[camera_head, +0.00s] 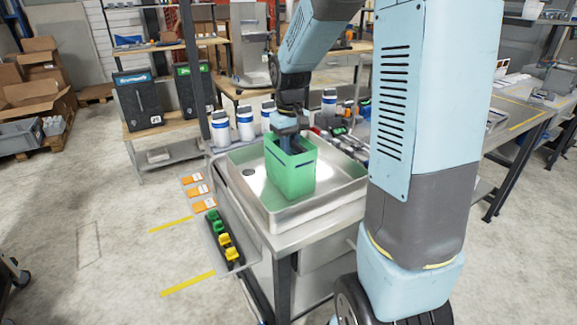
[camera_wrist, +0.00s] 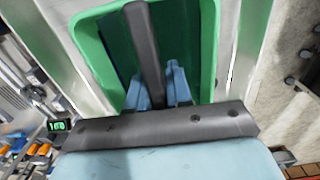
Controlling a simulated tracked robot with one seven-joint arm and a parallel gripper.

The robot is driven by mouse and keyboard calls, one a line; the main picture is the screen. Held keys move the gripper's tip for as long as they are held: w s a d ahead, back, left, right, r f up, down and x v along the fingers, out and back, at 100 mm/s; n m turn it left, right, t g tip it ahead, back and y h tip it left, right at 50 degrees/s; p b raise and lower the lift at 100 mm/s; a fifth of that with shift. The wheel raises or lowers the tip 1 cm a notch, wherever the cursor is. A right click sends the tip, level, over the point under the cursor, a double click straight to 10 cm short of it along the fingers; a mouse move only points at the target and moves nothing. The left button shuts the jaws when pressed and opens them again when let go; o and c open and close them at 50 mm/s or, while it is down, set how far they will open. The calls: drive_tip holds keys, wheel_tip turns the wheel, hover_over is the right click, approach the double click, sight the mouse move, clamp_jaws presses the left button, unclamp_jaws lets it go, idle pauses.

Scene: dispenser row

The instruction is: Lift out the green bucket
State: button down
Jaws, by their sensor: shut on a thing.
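The green bucket (camera_head: 291,172) stands upright in the shallow metal sink tray (camera_head: 262,215) on the bench. Whether its base touches the tray floor I cannot tell. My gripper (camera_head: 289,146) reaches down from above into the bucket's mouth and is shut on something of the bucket. In the wrist view the green rim of the bucket (camera_wrist: 209,50) surrounds my gripper (camera_wrist: 160,88). A dark grey bar runs between the blue fingers, and the exact contact is hidden.
Several white-and-blue bottles (camera_head: 245,123) stand behind the tray. A rack with green and yellow pieces (camera_head: 223,240) hangs at the bench's front left, below orange cards (camera_head: 198,190). A small green display (camera_wrist: 58,126) shows in the wrist view.

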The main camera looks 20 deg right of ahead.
drive_tip(key=shift+w+r, duration=0.1)
drive_tip(key=shift+r, duration=0.05)
drive_tip(key=shift+r, duration=0.5)
wheel_tip(320, 180, up, 2)
drive_tip(key=shift+r, duration=0.2)
drive_tip(key=s+d+r, duration=0.7)
drive_tip(key=s+r, duration=0.2)
drive_tip(key=s, duration=0.3)
drive_tip(key=shift+d+r, duration=0.2)
drive_tip(key=shift+r, duration=0.05)
